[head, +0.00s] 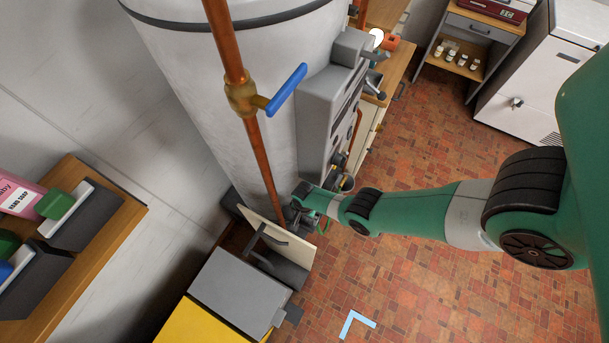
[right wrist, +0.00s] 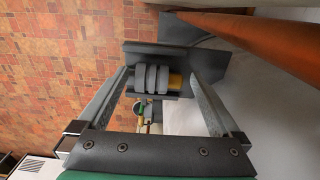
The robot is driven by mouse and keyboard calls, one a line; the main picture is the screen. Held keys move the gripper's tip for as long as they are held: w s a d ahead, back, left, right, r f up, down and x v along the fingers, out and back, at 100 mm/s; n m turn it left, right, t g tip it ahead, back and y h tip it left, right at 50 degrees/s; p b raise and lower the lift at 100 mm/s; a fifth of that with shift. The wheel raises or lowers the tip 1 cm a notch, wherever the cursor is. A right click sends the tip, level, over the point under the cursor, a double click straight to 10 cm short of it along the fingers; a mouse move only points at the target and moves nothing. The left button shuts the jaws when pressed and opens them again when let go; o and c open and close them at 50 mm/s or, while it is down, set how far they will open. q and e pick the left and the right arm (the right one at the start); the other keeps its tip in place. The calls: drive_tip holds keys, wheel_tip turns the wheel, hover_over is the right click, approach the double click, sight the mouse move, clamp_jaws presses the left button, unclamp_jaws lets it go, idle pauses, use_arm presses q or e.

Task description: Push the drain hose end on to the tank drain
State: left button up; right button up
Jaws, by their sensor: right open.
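In the right wrist view, a grey ribbed piece with a brass-coloured end, which looks like the drain hose end (right wrist: 153,78), lies in a dark grey holder (right wrist: 190,55). My right gripper (right wrist: 160,75) is open, its fingers on either side of the piece; I cannot tell whether they touch it. In the head view my right gripper (head: 299,211) is low beside the foot of the white tank (head: 240,110), and the hose end cannot be made out there. My left gripper is out of view.
A copper pipe (head: 262,160) with a blue valve lever (head: 287,89) runs down close to the gripper. A cream panel (head: 288,241) and a grey-topped yellow box (head: 240,287) stand just in front. The brick-patterned floor (head: 440,290) is mostly clear at right.

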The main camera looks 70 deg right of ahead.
sight(305, 218)
wheel_tip(305, 218, up, 9)
drive_tip(key=p, duration=0.7)
drive_tip(key=shift+p, duration=0.4)
drive_tip(key=shift+r, duration=0.1)
